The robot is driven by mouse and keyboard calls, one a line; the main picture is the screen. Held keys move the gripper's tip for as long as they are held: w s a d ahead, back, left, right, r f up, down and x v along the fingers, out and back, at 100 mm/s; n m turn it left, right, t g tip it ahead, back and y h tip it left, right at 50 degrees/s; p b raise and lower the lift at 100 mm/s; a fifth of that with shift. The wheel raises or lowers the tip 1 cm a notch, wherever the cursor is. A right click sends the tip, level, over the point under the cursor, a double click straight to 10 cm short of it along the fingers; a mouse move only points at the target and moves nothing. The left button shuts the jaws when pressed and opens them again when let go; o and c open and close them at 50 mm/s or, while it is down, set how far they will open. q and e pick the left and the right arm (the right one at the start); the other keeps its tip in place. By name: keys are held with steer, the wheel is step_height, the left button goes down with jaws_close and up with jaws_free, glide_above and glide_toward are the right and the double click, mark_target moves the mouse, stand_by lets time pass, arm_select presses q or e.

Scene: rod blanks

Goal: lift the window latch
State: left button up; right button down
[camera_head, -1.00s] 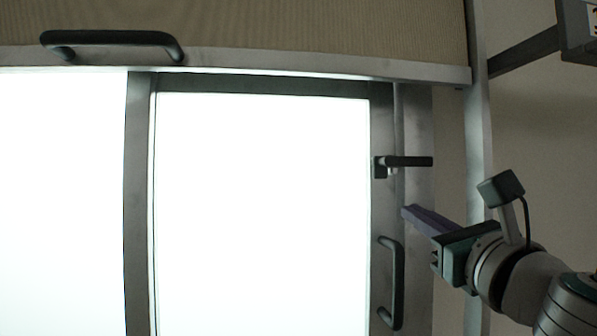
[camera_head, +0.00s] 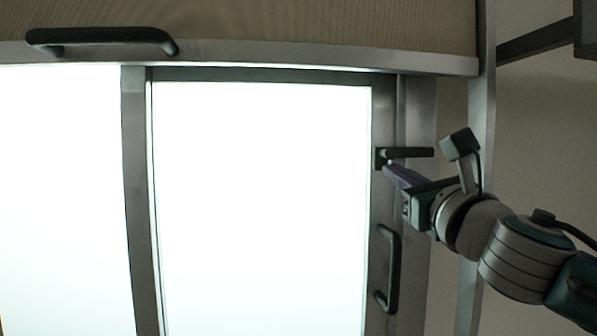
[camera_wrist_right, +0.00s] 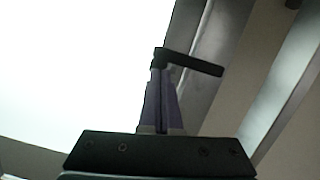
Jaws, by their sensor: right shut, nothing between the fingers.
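The window latch (camera_head: 408,152) is a dark lever on the right stile of the sliding window. Its handle lies roughly level and points right. My right gripper (camera_head: 387,170) is shut and empty, with its purple fingers just below the latch near its mount end. In the right wrist view the latch (camera_wrist_right: 192,62) crosses just beyond the closed fingertips (camera_wrist_right: 160,72). I cannot tell whether the fingertips touch it. My left gripper is not in view.
A dark vertical pull handle (camera_head: 391,268) sits on the same stile below the latch, close to my right wrist. A beige blind panel (camera_head: 300,22) with a dark handle (camera_head: 100,37) spans the top. A grey frame post (camera_head: 484,110) stands at the right.

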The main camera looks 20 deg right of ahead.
mark_target(395, 149)
steer(key=shift+a+r+m, duration=0.1)
steer(key=shift+r+m, duration=0.15)
steer(key=shift+m, duration=0.25)
steer(key=shift+r+m+p, duration=0.3)
steer(key=shift+m+p, duration=0.05)
steer(key=shift+m, duration=0.05)
steer(key=r+m+h+p, duration=0.1)
steer(key=r+m+p, duration=0.1)
steer(key=m, duration=0.1)
steer(key=shift+w+a+r+m+h, duration=0.1)
steer(key=shift+a+r+m+h, duration=0.1)
steer(key=shift+r+m+h, duration=0.15)
steer(key=shift+s+d+r+m+g+h+p, duration=0.15)
steer(key=shift+d+r+m+g+h+p, duration=0.4)
steer(key=shift+r+m+p, duration=1.15)
steer(key=shift+s+d+r+m+g+h+p, duration=0.15)
steer(key=shift+d+r+m+g+h+p, duration=0.5)
steer(key=shift+m, duration=2.1)
steer(key=shift+s+d+r+m+g+h+p, duration=0.15)
steer(key=shift+d+r+m+g+p, duration=0.45)
steer(key=shift+m+p, duration=1.3)
steer(key=shift+d+r+m+b, duration=0.1)
steer(key=shift+r+m+b, duration=0.2)
steer(key=shift+m+b, duration=0.1)
